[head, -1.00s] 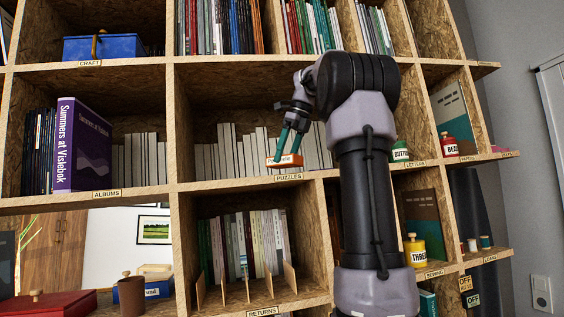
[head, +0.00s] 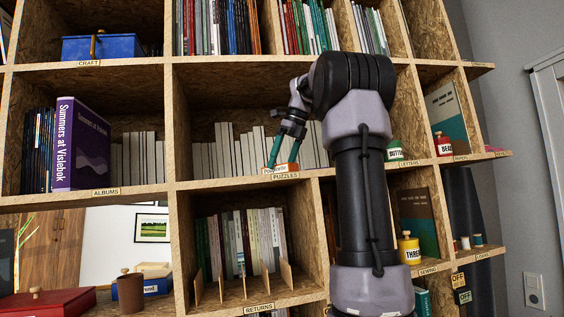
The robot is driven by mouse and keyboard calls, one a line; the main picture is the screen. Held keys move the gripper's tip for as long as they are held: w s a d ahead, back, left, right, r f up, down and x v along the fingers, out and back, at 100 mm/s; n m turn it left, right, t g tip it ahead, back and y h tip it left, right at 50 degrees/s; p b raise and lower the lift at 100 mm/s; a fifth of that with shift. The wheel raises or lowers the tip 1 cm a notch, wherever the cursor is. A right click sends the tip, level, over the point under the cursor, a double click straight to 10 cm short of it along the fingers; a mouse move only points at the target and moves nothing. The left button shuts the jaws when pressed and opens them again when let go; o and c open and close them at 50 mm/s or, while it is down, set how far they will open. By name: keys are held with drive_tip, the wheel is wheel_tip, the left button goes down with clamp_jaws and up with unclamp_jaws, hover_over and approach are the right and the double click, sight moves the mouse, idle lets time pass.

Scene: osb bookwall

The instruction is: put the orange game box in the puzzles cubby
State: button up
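The small orange game box (head: 281,169) shows an orange and white front with tiny lettering. It is at the front edge of the puzzles cubby (head: 225,185), just above the PUZZLES label. My gripper (head: 281,164) reaches down from the upper right, its two teal fingers at the box, and looks shut on it. The fingertips are small and partly hidden by the box. I cannot tell whether the box touches the shelf board.
Pale books (head: 230,150) line the back of the puzzles cubby. Its left front is clear. A divider stands at the left, with a purple book (head: 80,145) beyond.

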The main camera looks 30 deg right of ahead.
drive_tip(key=shift+d+r, duration=0.1)
drive_tip(key=shift+r, duration=0.5)
drive_tip(key=v, duration=0.2)
drive_tip(key=shift+s+r, duration=0.15)
drive_tip(key=shift+r, duration=0.25)
drive_tip(key=s+d, duration=0.5)
drive_tip(key=s, duration=0.5)
drive_tip(key=shift+s+d+f, duration=0.15)
drive_tip(key=shift+s+d, duration=0.1)
drive_tip(key=shift+d, duration=0.15)
